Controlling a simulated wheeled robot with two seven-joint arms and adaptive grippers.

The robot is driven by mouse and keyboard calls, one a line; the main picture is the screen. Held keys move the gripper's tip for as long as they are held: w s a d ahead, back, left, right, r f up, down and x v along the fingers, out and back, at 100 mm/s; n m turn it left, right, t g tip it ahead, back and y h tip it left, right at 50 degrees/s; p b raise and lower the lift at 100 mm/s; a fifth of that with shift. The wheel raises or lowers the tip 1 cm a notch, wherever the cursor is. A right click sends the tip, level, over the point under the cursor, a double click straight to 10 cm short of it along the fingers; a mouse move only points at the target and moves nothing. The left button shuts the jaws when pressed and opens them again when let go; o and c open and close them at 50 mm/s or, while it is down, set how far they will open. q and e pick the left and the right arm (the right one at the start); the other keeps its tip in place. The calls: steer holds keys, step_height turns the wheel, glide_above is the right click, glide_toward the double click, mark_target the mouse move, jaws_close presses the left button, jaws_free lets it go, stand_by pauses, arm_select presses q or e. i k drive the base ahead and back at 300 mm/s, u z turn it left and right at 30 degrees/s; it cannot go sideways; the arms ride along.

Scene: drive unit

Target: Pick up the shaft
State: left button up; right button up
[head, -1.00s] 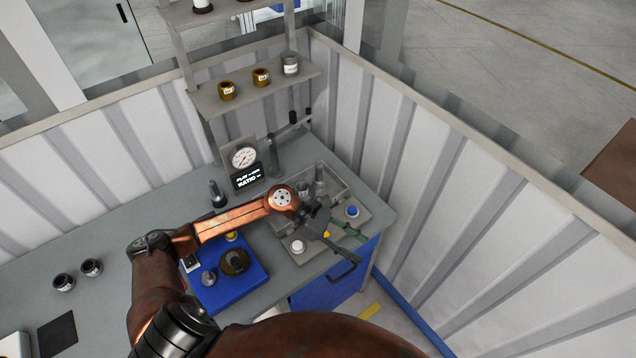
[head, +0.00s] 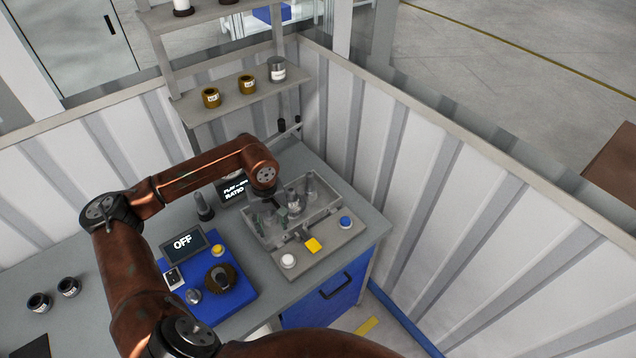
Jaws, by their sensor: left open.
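No part is clearly identifiable as the shaft. Small upright metal parts (head: 311,188) stand in a grey walled tray (head: 333,212) on the bench, and any of them could be it. A dark upright post-like piece (head: 204,207) stands on the bench left of the tray. My left gripper (head: 271,221) is open and points down at the left part of the tray. Its fingers partly cover the tray's contents, and I cannot tell whether they touch a part. My right gripper is not in view.
A blue unit (head: 237,292) with an "OFF" display (head: 184,243) sits to the left. A shelf (head: 233,92) with jars stands behind. Ribbed walls enclose the bench.

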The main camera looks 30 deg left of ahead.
mark_target(309, 189)
steer(key=u, duration=0.05)
steer(key=i, duration=0.9)
